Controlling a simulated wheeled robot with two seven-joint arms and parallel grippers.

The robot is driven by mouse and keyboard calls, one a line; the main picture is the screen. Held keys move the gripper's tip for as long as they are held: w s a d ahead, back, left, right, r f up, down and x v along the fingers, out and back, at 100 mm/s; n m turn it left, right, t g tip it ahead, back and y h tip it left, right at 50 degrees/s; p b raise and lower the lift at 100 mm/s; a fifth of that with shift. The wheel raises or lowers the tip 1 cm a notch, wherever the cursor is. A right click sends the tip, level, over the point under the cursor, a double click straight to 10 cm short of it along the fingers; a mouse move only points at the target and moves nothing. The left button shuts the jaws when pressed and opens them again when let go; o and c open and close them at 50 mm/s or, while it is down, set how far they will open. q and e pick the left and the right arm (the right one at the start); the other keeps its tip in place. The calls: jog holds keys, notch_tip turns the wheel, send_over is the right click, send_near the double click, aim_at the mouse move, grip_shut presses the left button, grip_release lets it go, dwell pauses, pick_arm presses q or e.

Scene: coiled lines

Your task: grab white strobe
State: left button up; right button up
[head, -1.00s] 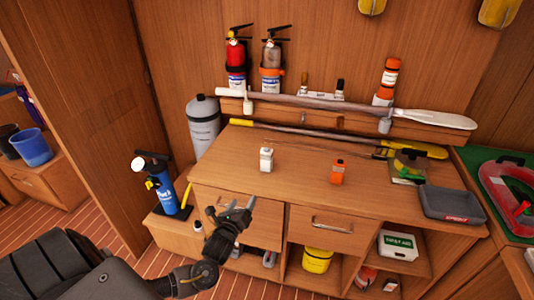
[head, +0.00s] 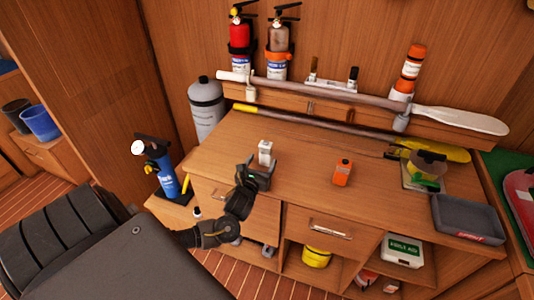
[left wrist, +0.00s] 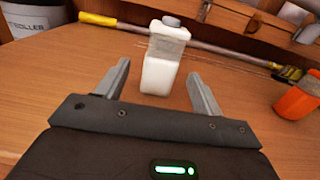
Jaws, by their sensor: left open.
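The white strobe (head: 265,151) is a small white block with a grey cap, standing upright on the wooden counter. It also shows in the left wrist view (left wrist: 162,62), just beyond and between the fingertips. My left gripper (head: 260,171) is open at the counter's front edge, its two fingers pointing at the strobe. In the left wrist view the open jaws (left wrist: 160,88) have the strobe's lower part at or just past their tips, and nothing is gripped. The gripper hides the strobe's base in the head view. My right gripper is not in view.
An orange bottle (head: 342,173) stands to the right on the counter. A boat hook (head: 340,122) and a paddle (head: 460,121) lie along the back. A grey tray (head: 466,216) is at the right. A grey cylinder (head: 206,108) stands at the left. The counter between strobe and orange bottle is clear.

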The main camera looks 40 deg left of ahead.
aim_at(264, 157)
pick_arm(q)
jog(key=shift+w+a, duration=0.2)
jog(key=shift+w, duration=0.4)
jog(key=shift+w+r, duration=0.1)
jog(key=shift+w, duration=0.1)
jog(key=x, duration=0.4)
jog(key=shift+s, duration=0.1)
jog(key=shift+w+a, duration=0.2)
jog(key=shift+w, duration=0.35)
jog(key=c, duration=1.1)
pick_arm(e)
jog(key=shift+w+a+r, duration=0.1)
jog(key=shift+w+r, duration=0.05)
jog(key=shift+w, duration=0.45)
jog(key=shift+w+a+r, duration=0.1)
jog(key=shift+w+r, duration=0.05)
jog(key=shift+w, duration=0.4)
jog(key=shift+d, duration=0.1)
